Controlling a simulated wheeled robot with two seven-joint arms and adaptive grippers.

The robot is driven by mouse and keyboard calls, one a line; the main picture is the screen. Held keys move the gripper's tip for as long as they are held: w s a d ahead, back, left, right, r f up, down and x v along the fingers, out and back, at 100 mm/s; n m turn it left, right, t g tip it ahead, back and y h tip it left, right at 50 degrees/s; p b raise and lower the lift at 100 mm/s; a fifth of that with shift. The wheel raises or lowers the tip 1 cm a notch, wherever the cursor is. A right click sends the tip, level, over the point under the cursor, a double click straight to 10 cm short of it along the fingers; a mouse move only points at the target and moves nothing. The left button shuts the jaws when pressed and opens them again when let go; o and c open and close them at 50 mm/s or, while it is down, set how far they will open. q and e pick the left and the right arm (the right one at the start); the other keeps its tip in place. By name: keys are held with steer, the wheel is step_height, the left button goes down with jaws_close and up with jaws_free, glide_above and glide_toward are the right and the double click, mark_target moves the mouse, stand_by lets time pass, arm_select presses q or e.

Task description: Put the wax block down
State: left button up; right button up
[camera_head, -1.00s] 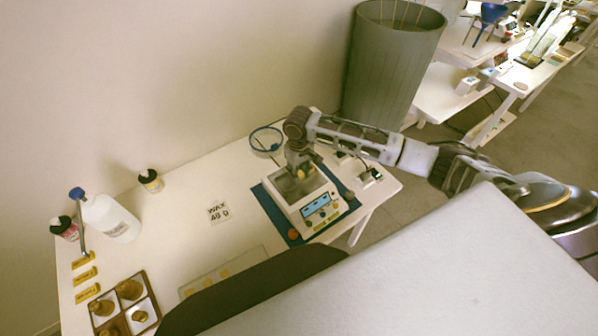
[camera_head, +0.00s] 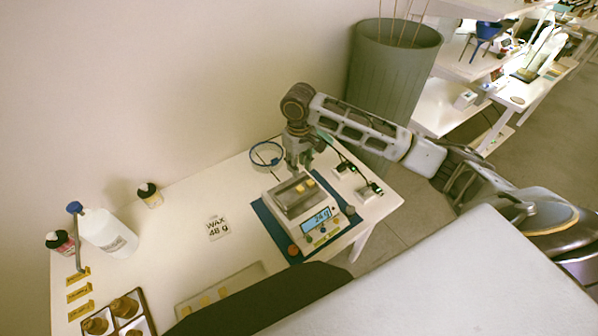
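Small yellow wax blocks (camera_head: 304,186) lie on the metal pan of the white scale (camera_head: 318,238). The scale's lit display seems to read about 24 g. My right gripper (camera_head: 300,168) points down just above the back of the pan, with its fingers apart and nothing visible between them. It looks clear of the blocks. A white card (camera_head: 217,228) reading "WAX 48 g" lies left of the scale. More yellow blocks (camera_head: 222,293) lie on a pale tray (camera_head: 254,270) at the front, partly hidden by a dark part of my body. My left gripper is out of view.
The scale stands on a blue mat (camera_head: 263,212). Bottles (camera_head: 108,232) and a brown divided box (camera_head: 127,308) stand left.

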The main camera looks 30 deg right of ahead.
steer(key=shift+r, duration=0.45)
steer(key=shift+s+f, duration=0.1)
steer(key=shift+s, duration=0.05)
stand_by(0.5)
